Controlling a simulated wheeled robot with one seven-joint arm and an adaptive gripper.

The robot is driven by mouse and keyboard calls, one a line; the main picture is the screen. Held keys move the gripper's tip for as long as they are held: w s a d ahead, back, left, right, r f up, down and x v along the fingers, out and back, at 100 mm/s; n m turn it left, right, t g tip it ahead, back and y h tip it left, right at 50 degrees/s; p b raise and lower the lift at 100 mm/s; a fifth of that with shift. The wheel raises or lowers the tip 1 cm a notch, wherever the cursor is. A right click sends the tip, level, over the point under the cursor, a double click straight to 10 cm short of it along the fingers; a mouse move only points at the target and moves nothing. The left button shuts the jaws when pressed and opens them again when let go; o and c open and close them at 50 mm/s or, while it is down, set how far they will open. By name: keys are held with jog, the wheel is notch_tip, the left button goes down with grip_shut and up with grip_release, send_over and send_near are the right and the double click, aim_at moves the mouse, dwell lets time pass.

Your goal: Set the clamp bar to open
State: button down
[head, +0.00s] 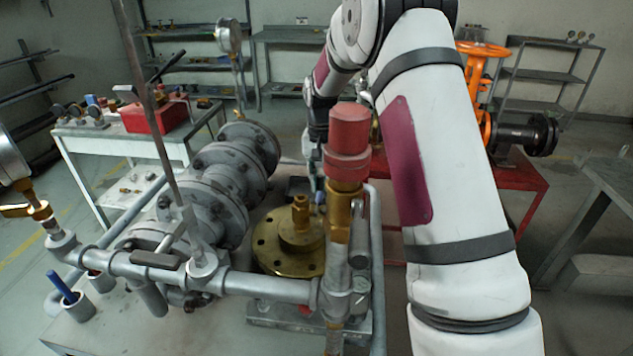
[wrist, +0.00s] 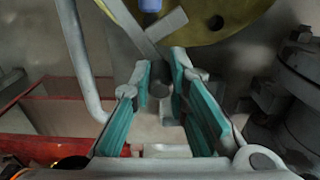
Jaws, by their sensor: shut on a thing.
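In the wrist view the teal-padded fingers of my gripper (wrist: 160,82) are closed in on the dark grey end of a narrow metal bar, which I take to be the clamp bar (wrist: 137,32). The bar slants from the upper left down between the fingertips, in front of a brass disc (wrist: 235,18). A blue tip (wrist: 150,5) shows at the top edge above it. In the head view my gripper is mostly hidden behind the red-capped brass valve, and I cannot make out the bar there.
The red-capped valve (head: 348,145) and grey pipework (head: 250,285) stand close in front of my gripper. A brass flange (head: 265,255) and grey flanged valve body (head: 215,205) are to the left. A red table (head: 520,190) with an orange valve (head: 480,65) stands behind my arm.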

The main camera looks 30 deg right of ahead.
dwell(0.3)
jog(key=c, duration=1.5)
grip_release()
jog(key=shift+c, duration=0.2)
jog(key=shift+r, duration=0.1)
notch_tip(320, 180, up, 12)
